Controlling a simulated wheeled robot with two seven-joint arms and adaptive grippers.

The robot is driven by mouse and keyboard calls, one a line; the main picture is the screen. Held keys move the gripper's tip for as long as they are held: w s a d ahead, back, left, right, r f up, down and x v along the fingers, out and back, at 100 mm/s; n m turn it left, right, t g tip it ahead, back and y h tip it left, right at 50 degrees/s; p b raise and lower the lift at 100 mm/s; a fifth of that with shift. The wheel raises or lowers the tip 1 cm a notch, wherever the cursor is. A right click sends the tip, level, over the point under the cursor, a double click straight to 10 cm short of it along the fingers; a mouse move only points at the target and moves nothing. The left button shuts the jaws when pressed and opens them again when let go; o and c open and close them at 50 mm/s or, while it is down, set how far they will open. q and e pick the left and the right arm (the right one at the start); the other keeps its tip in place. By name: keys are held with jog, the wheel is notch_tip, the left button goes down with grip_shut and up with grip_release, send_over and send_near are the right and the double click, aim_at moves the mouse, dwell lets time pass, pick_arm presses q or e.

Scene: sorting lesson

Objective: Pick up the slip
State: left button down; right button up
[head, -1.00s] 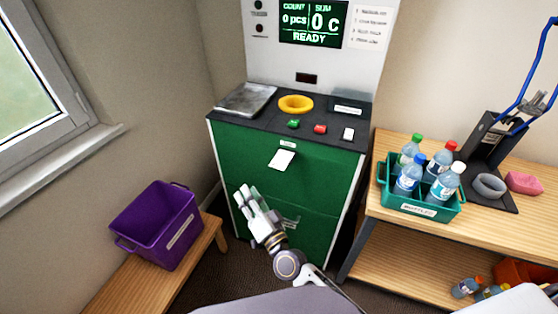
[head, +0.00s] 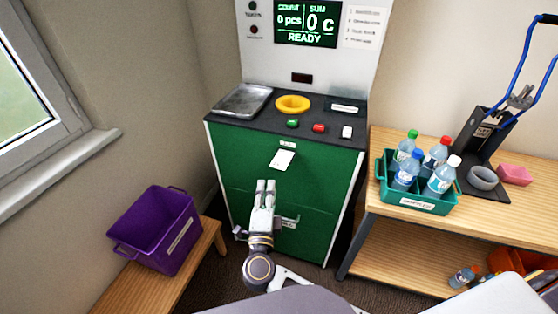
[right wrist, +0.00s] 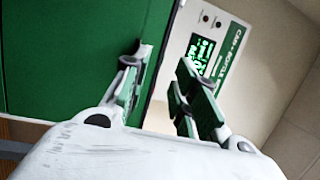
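The white slip (head: 282,159) hangs out of a slot in the upper green front of the machine (head: 240,160), tilted downward. My right gripper (head: 266,185) is just below and slightly left of the slip in the head view, fingers pointing up toward it, not touching it as far as I can see. In the right wrist view its two fingers (right wrist: 158,88) stand apart with nothing between them, so it is open and empty. The slip does not show in that view. My left gripper is not in view.
A purple crate (head: 157,231) stands on a low bench at left. A teal crate of several bottles (head: 417,205) stands on the wooden table (head: 480,209) at right. The machine top holds a metal tray (head: 242,99), a yellow ring (head: 293,104) and buttons.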

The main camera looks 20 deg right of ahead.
jog(key=shift+s+d+f+m+g+h, duration=0.1)
jog(key=shift+s+f+m+g+h, duration=0.2)
jog(key=shift+f+m+g, duration=0.15)
jog(key=shift+s+d+f+m+g+h, duration=0.1)
jog(key=shift+s+f+m+g+h, duration=0.2)
jog(key=shift+f+g, duration=0.2)
jog(key=shift+w, duration=0.15)
send_near(276, 167)
jog(key=x, duration=0.4)
jog(key=shift+w+d, duration=0.2)
jog(key=shift+w, duration=0.15)
jog(key=shift+w, duration=0.1)
jog(key=shift+p+x, duration=0.4)
jog(key=shift+x, duration=2.05)
jog(key=shift+f, duration=0.1)
jog(key=shift+c, duration=0.3)
grip_shut()
